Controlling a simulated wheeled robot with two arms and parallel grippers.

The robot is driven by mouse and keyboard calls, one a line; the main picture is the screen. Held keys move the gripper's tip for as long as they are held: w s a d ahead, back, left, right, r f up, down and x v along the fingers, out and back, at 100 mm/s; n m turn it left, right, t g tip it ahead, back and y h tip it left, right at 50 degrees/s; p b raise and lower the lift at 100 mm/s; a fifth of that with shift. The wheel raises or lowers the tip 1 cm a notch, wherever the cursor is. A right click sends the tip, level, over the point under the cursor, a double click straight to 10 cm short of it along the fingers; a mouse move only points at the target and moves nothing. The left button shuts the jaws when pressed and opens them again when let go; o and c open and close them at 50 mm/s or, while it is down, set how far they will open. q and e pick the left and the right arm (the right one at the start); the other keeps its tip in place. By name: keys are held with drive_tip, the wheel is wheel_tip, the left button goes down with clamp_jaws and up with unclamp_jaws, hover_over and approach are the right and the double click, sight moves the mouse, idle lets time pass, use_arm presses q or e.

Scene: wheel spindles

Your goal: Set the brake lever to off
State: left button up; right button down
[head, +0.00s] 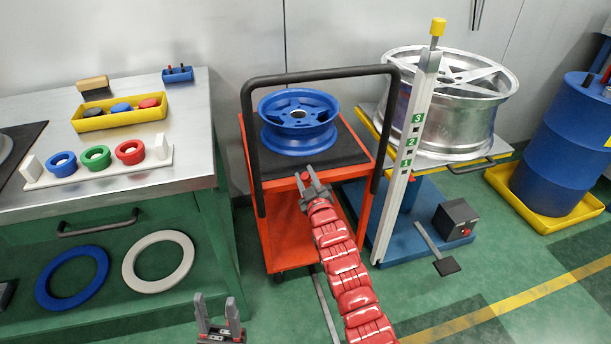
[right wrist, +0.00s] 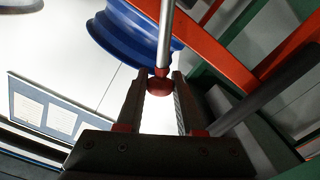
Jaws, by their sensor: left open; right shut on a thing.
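The brake lever shows in the right wrist view as a silver rod (right wrist: 167,38) with a red knob (right wrist: 159,86) at its end. My right gripper (right wrist: 152,82) is shut on the knob, with one finger on each side. In the head view my right gripper (head: 306,176) is at the front of the orange cart (head: 283,219), and the knob (head: 304,176) shows small between its fingertips. The lever's base and any on or off marks cannot be made out. My left gripper (head: 216,305) is open and empty at the bottom, in front of the green bench.
A blue wheel (head: 299,137) lies on the cart's black top, under a black handle frame (head: 248,150). A white marked post (head: 408,150) and a lift with a silver wheel (head: 462,115) stand close on the right. The metal-topped bench (head: 190,150) is on the left.

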drive_tip(key=shift+a+f, duration=0.1)
drive_tip(key=shift+f, duration=0.05)
idle(0.3)
drive_tip(key=c, duration=0.5)
unclamp_jaws()
drive_tip(key=shift+c, duration=0.2)
drive_tip(key=shift+s, duration=0.15)
drive_tip(key=p+v, duration=0.2)
drive_tip(key=v, duration=1.5)
drive_tip(key=shift+p, duration=0.35)
